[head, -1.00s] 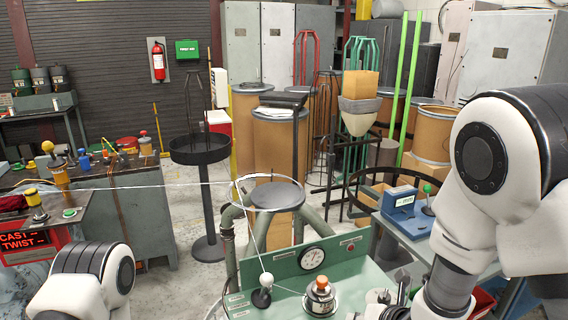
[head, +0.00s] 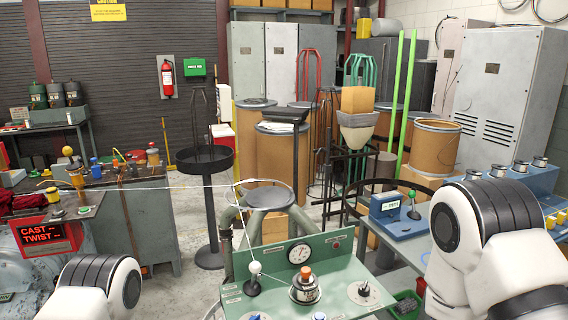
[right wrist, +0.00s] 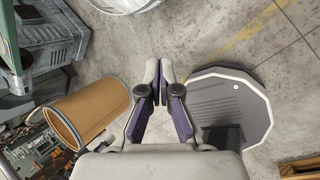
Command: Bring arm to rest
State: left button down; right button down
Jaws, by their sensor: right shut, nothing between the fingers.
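My right arm (head: 465,235) shows at the right of the head view, bent low beside the blue-topped bench; its gripper is out of that view. In the right wrist view my right gripper (right wrist: 160,68) has its two fingers together with nothing between them. It hangs over the concrete floor. My left arm (head: 92,285) shows at the bottom left of the head view; its gripper is not in view.
The green coiler panel (head: 270,305) stands in front, with a gauge, a white-knobbed lever (head: 254,278) and dials. A brown drum (right wrist: 85,115) and a dark octagonal plate (right wrist: 225,105) flank the gripper in the wrist view. Bare floor (right wrist: 205,30) lies beyond the fingers.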

jog(key=s+d+f+m+g+h, duration=0.1)
jog(key=s+d+f+m, duration=0.1)
jog(key=s+m, duration=0.4)
jog(key=s+d+f+m+g+h, duration=0.1)
jog(key=s+f+m, duration=0.4)
jog(key=m, duration=0.9)
jog(key=s+d+f+m+g+h, duration=0.1)
jog(key=s+d+f+m+g, duration=0.2)
jog(key=s+m, duration=0.4)
jog(key=d+f+m, duration=0.1)
jog(key=m, duration=0.2)
jog(key=shift+s+d+f, duration=0.15)
jog(key=shift+d+f, duration=0.05)
jog(key=shift+d, duration=0.15)
